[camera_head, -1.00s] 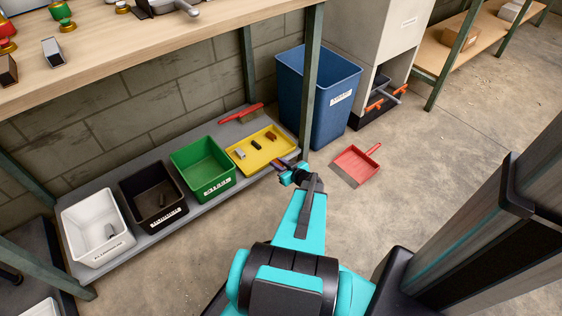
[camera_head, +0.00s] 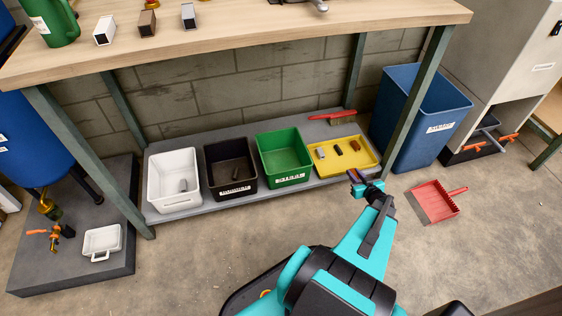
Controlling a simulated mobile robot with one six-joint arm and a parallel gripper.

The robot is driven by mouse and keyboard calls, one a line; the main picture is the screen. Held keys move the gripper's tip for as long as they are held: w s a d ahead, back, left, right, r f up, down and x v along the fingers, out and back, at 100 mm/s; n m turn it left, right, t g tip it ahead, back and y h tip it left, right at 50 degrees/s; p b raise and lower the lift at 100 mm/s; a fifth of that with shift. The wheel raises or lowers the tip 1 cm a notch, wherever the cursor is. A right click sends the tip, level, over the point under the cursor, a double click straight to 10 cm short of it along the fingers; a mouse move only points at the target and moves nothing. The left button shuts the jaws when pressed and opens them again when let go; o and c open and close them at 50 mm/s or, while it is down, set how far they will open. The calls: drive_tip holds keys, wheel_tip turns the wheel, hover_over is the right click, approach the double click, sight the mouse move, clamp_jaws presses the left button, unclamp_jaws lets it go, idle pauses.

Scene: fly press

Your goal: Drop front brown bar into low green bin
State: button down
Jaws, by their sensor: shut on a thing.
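The low green bin (camera_head: 285,158) stands on the low grey shelf, between the black bin and the yellow tray, and looks empty inside. My gripper (camera_head: 355,175) is in front of the yellow tray's right front corner, to the right of the green bin. It is shut on a small dark piece, which I take to be the front brown bar; the fingers and wrist hide most of it. The yellow tray (camera_head: 322,170) holds a grey bar (camera_head: 320,154), a black bar (camera_head: 338,150) and another brown bar (camera_head: 355,146).
A white bin (camera_head: 172,199) and a black bin (camera_head: 231,188) stand left of the green bin; each holds a piece. The wooden bench top (camera_head: 250,50) overhangs the shelf. A bench leg (camera_head: 417,95) and blue bin (camera_head: 425,110) stand right. A red dustpan (camera_head: 434,202) lies on the floor.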

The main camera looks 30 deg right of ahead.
drive_tip(key=shift+r, duration=0.1)
drive_tip(key=w+a+r+n+y, duration=0.4)
drive_tip(key=w+a+r, duration=0.65)
drive_tip(key=r, duration=0.25)
drive_tip(key=w+a+r+n+y, duration=0.3)
drive_tip(key=w+a+r+y, duration=0.2)
drive_tip(key=w+a+r, duration=0.6)
drive_tip(key=w+a+r+n+g+y, duration=0.1)
drive_tip(key=a+r+n+y, duration=0.1)
drive_tip(key=a+r, duration=0.5)
drive_tip(key=w+a+r+n+g+y, duration=0.1)
drive_tip(key=a+r+n+g+y, duration=0.1)
drive_tip(key=a+r, duration=0.6)
drive_tip(key=a+r+n+g+y, duration=0.1)
drive_tip(key=a+r, duration=0.6)
drive_tip(key=a, duration=1)
drive_tip(key=n+y, duration=0.1)
drive_tip(key=n, duration=0.1)
drive_tip(key=shift+w+a+r+n+g+y, duration=0.2)
drive_tip(key=shift+w+r+n+g+y, duration=0.1)
drive_tip(key=shift+w+n+g, duration=0.1)
